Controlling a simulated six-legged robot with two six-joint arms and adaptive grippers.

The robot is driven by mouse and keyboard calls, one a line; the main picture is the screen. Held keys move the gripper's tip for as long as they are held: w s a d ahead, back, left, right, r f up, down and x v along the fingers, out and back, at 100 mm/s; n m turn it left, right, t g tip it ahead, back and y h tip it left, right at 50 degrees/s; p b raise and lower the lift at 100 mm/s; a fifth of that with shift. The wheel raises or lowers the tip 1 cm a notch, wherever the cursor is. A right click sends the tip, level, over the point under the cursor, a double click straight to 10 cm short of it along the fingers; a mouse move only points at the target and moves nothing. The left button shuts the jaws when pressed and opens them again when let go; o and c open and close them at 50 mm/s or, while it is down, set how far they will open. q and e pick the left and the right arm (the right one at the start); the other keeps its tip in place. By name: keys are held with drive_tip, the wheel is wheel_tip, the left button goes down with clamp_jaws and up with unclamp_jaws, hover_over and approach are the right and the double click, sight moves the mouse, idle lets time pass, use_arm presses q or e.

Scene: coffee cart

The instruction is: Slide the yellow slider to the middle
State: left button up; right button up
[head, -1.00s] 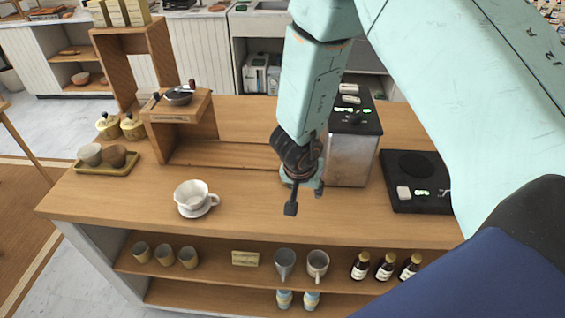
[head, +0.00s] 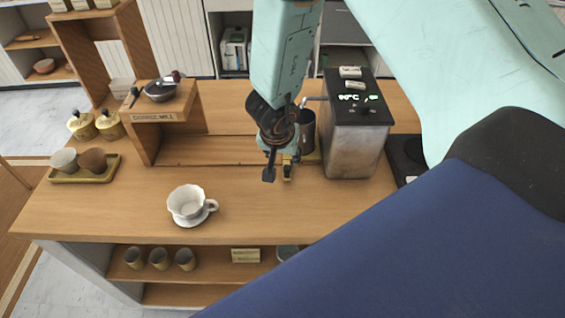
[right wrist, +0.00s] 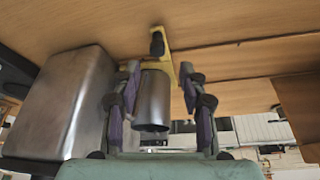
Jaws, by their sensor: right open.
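My right gripper (head: 277,164) points down above the counter, left of the steel machine. It is open in the right wrist view (right wrist: 160,80), with its fingers apart. The yellow slider (head: 287,171) shows only in part beside the gripper. In the right wrist view the yellow slider (right wrist: 176,62) is a forked yellow piece with a dark knob (right wrist: 157,44), just beyond the fingertips. A metal cylinder (right wrist: 153,100) appears between the fingers; I cannot tell whether they touch it. My left gripper is out of view.
The steel machine (head: 352,150) stands close right of the gripper. A dark metal cup (head: 306,132) is between them. A white cup (head: 187,203) on a saucer sits front left. A wooden stand (head: 165,117) is behind left. The counter front is clear around the white cup.

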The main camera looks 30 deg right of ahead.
sight(287, 167)
drive_tip(key=x, duration=0.2)
drive_tip(key=b+x, duration=0.1)
drive_tip(key=x, duration=0.3)
drive_tip(key=shift+s+d+f, duration=0.15)
drive_tip(key=shift+s+f, duration=0.05)
drive_tip(key=shift+s, duration=0.1)
drive_tip(key=shift+w+d+f, duration=0.1)
drive_tip(key=shift+w+f, duration=0.1)
drive_tip(key=shift+f, duration=0.3)
drive_tip(key=shift+c, duration=0.5)
drive_tip(key=c, duration=0.3)
clamp_jaws()
